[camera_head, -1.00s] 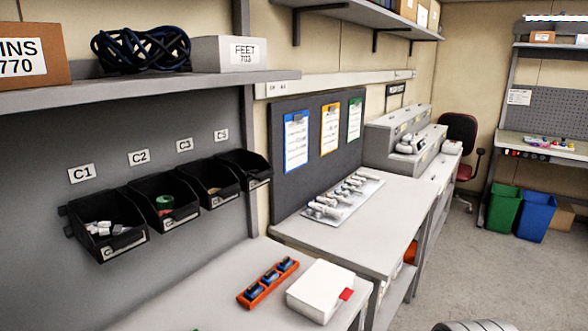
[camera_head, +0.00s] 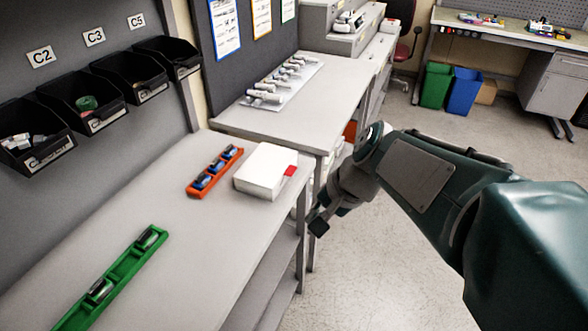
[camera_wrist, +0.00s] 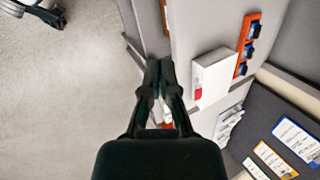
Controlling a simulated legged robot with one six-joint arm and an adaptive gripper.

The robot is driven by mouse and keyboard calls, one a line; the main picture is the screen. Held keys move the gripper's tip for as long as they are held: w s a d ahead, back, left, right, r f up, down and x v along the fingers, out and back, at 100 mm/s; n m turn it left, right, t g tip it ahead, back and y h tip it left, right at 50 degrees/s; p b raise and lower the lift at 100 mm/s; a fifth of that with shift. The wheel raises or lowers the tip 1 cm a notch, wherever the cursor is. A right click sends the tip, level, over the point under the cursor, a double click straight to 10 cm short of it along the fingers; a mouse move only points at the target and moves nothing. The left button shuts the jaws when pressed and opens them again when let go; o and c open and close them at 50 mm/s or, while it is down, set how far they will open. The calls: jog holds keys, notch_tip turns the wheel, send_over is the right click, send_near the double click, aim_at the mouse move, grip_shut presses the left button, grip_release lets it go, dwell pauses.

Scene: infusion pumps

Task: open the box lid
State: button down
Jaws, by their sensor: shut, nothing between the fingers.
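A white box (camera_head: 265,170) with a red tab (camera_head: 290,171) on its right side sits on the near bench, close to its right edge. Its lid looks closed. In the wrist view the white box (camera_wrist: 214,72) lies right of my gripper, with the red tab (camera_wrist: 198,94) on the side facing it. My gripper (camera_head: 319,226) hangs beside the bench edge, right of the box and apart from it. In the wrist view my gripper (camera_wrist: 160,66) is shut, its fingertips together and empty.
An orange tray (camera_head: 214,172) with several dark blue parts lies left of the box. A green tray (camera_head: 112,280) lies nearer on the bench (camera_head: 178,226). Several pumps stand on a white tray (camera_head: 283,82) behind. The floor (camera_head: 372,262) right of the bench is clear.

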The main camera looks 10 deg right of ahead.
jog(key=w+d+f+m+t+y, duration=0.1)
jog(key=w+d+f+m+y, duration=0.1)
jog(key=w+m, duration=0.3)
jog(key=w+d+f+m+y, duration=0.1)
jog(key=w+f+m+y, duration=0.25)
jog(key=w, duration=0.35)
jog(key=m+t+y, duration=0.1)
jog(key=m+t, duration=0.4)
jog(key=m, duration=0.4)
send_near(297, 185)
notch_tip(297, 185, up, 4)
jog(key=shift+n, duration=0.25)
jog(key=x, duration=1)
jog(key=shift+r+g, duration=0.1)
jog(key=shift+g, duration=0.2)
